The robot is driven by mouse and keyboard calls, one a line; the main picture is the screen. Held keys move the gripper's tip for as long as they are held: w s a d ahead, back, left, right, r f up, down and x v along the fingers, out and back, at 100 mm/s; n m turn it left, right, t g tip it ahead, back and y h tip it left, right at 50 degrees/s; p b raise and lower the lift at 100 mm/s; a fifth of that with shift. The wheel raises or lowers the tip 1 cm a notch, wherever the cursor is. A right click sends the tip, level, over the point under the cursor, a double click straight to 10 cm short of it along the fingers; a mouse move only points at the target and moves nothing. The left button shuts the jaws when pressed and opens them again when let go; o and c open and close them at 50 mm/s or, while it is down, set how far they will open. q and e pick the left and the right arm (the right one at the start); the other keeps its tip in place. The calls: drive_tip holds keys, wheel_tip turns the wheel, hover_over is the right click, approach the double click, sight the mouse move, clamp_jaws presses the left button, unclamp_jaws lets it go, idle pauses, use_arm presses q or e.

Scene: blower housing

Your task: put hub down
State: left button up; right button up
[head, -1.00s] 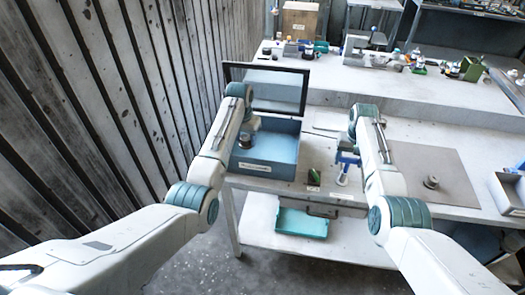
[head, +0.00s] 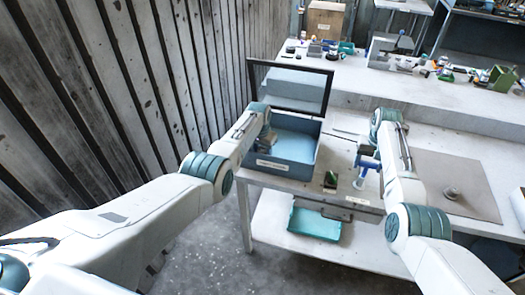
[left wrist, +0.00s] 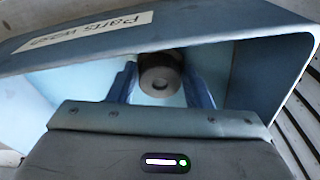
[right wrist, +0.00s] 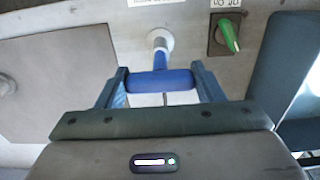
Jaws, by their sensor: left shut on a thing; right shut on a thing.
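The hub, a grey round part with a central hole (left wrist: 160,75), is between the fingers of my left gripper (left wrist: 165,85), which is shut on it. In the head view my left gripper (head: 268,142) reaches down into the open blue parts washer (head: 287,168), near its left side. Whether the hub touches the washer floor I cannot tell. My right gripper (right wrist: 160,83) is shut on the blue crossbar of a blue handle (right wrist: 160,80) over the bench. In the head view my right gripper (head: 368,160) is right of the washer.
The washer's lid (head: 291,88) stands open behind it. A green switch (head: 331,180) is on the bench front. A grey mat (head: 470,205) with a small round metal part (head: 452,193) lies at right. A teal tray (head: 315,224) sits on the lower shelf. Clutter lines the back bench.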

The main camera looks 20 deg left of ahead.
use_arm(q)
drive_tip(key=shift+f, duration=0.25)
drive_tip(key=shift+f, duration=0.1)
drive_tip(key=o, duration=1.1)
drive_tip(key=shift+c, duration=0.2)
